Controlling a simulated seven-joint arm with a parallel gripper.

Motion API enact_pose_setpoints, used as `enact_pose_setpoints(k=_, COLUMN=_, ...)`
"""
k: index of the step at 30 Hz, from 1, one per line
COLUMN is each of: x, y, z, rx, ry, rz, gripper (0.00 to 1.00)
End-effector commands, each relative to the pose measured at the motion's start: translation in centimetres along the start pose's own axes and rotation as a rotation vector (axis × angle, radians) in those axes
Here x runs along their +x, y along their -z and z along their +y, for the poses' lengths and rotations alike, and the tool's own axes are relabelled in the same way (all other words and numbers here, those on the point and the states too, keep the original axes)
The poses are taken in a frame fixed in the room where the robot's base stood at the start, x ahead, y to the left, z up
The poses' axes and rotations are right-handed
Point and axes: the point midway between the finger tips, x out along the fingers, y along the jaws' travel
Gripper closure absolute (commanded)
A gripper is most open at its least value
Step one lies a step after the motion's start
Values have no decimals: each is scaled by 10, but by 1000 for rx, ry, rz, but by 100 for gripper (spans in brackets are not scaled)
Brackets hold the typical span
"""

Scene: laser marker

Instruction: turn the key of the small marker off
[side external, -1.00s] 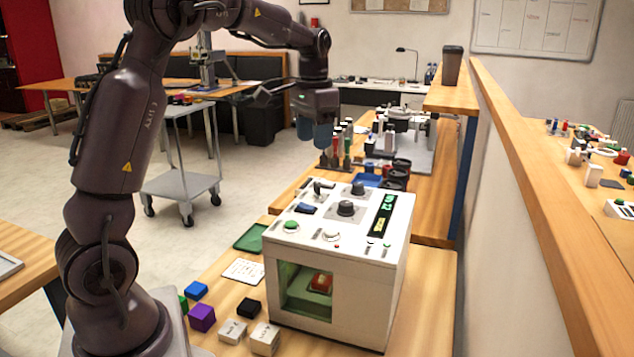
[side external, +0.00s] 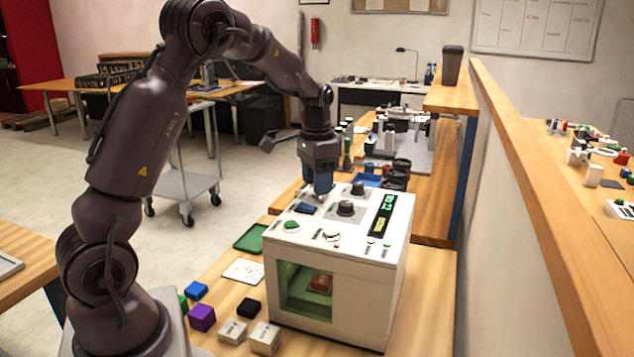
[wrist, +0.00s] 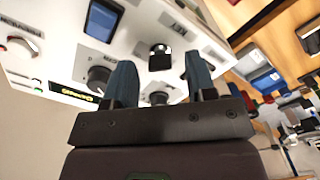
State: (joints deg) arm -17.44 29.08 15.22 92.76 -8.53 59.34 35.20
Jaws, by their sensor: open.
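The small marker (side external: 335,260) is a white box on the wooden bench, with knobs, buttons and a lit green display (side external: 383,214) on its top. My gripper (side external: 322,190) points down over the top's back left part and hides the key there in the side view. In the wrist view, a black key with a silver collar (wrist: 160,56) shows between the two blue fingertips (wrist: 162,72). The fingers are open, one on each side of it. I cannot tell whether they touch it.
A black dial (side external: 346,208) stands close to the right of my gripper, and a blue switch (side external: 305,208) close to its left. A green button (side external: 291,226) is nearer the front. Small blocks (side external: 202,318) lie left of the marker. Dark cups (side external: 398,175) stand behind.

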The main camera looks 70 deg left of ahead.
Motion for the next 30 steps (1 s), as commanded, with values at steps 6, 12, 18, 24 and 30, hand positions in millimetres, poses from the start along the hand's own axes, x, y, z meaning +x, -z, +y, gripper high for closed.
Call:
enact_pose_setpoints(k=6, x=8, y=0, z=0, rx=0, ry=0, rz=1, gripper=49)
enact_pose_setpoints(k=12, x=7, y=0, z=0, rx=0, ry=0, rz=1, gripper=54)
enact_pose_setpoints(k=18, x=7, y=0, z=0, rx=0, ry=0, rz=1, gripper=98)
enact_pose_setpoints(k=24, x=7, y=0, z=0, rx=-7, ry=0, rz=1, gripper=98)
enact_pose_setpoints(k=30, x=7, y=0, z=0, rx=-63, ry=0, rz=1, gripper=98)
